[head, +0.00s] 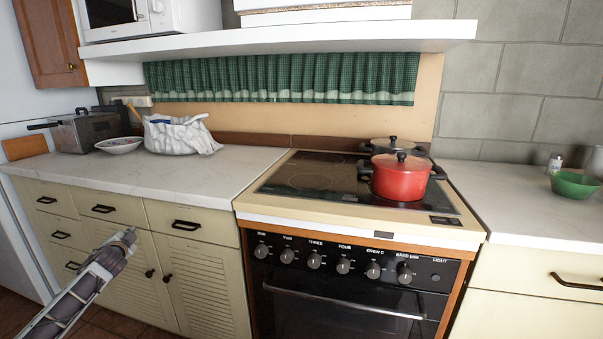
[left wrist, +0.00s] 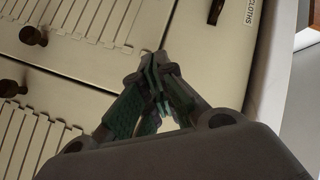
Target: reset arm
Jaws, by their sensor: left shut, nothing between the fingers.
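My left arm comes in from the lower left of the head view. Its gripper (head: 128,236) is in front of the cream lower cabinets, below the counter edge. In the left wrist view the fingers of my left gripper (left wrist: 152,62) meet at the tips, shut and empty. Cream cabinet fronts with dark knobs and slatted panels (left wrist: 80,30) show behind the fingers there. My right gripper is in neither view.
A stove (head: 350,225) with a red pot (head: 400,178) and a dark pot (head: 392,145) stands at centre. The left counter (head: 100,175) holds a toaster (head: 85,132), a plate (head: 121,145) and a white cloth bundle (head: 180,134). A green bowl (head: 575,185) sits at right.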

